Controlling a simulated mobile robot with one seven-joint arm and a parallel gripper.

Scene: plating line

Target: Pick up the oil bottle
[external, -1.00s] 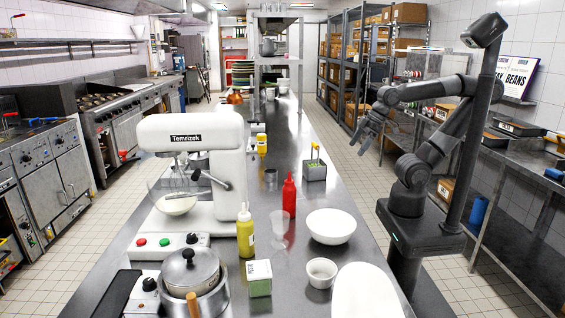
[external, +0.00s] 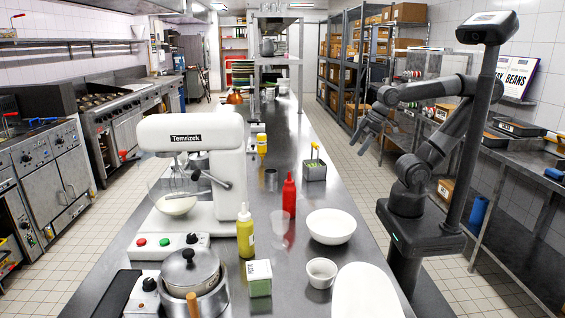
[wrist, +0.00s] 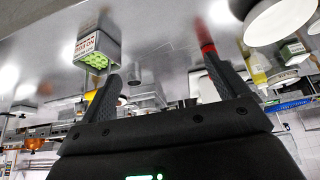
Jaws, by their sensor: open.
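A yellow squeeze bottle with a pale cap and a label (external: 246,234) stands upright on the steel counter, in front of the white mixer. It looks most like the oil bottle, but its label is unreadable. A yellow bottle also shows at the right of the wrist view (wrist: 259,64). My gripper (external: 368,124) is open and empty, raised near the counter's right edge, well behind and to the right of that bottle. In the wrist view my two fingers (wrist: 163,84) are spread apart, with no object clearly held.
A red bottle (external: 289,196), a clear cup (external: 280,228), white bowls (external: 331,227) and a green-and-white box (external: 259,278) stand near the yellow bottle. A metal bin (external: 315,171) and a smaller yellow bottle (external: 261,143) are farther back. The mixer (external: 195,132) blocks the left.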

